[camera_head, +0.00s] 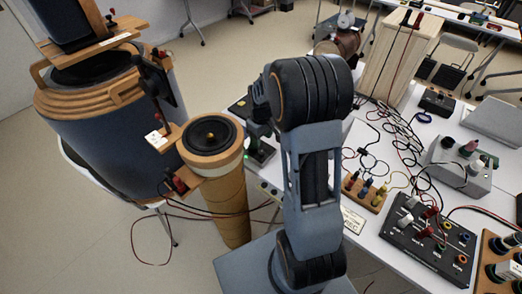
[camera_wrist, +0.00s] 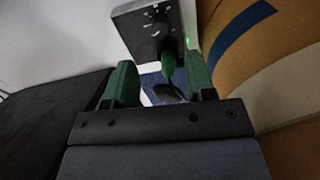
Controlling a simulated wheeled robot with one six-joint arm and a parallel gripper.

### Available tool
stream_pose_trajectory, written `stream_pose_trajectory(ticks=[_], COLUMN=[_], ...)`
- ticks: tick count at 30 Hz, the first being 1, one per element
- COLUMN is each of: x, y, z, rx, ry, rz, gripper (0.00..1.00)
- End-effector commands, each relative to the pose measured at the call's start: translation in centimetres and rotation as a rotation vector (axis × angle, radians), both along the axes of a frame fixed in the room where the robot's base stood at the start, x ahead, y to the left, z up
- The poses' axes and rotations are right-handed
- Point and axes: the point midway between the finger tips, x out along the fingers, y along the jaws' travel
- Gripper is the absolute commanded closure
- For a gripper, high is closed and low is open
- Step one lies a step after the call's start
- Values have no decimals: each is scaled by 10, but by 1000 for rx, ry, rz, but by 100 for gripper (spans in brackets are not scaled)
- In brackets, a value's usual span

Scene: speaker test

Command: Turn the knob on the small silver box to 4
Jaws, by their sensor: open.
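A small silver-grey box (camera_wrist: 133,27) shows at the top of the wrist view, with a dark dial (camera_wrist: 158,30) and pale marks around it. A green light glows at its right edge. I cannot read the dial's setting. My gripper (camera_wrist: 160,62) has its green fingers spread apart below the box. A green part (camera_wrist: 168,65) and a dark rounded part (camera_wrist: 168,93) show between the fingers; I cannot tell what they belong to.
A tan cylinder with a black speaker top (camera_head: 210,135) stands left of my arm, close to the table edge. A larger blue speaker drum (camera_head: 90,110) is further left. On the table (camera_head: 352,205) are loose cables, a black panel (camera_head: 430,238) and a grey box with knobs (camera_head: 460,165).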

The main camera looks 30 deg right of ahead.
Motion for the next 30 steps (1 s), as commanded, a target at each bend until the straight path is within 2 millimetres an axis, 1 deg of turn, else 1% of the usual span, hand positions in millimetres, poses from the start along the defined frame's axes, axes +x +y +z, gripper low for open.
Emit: stream_pose_trajectory(ticks=[1, 6, 9, 13, 19, 28, 30], x=[0, -1, 0, 0, 0, 0, 0], y=[0, 1, 1, 1, 1, 1, 1], z=[-11, -41, -55, -67, -76, -77, -77], rx=[1, 1, 1, 1, 0, 0, 0], ry=[5, 4, 3, 1, 0, -1, -1], rz=[1, 1, 1, 1, 0, 0, 0], gripper=[50, 50, 50, 50, 50, 50, 56])
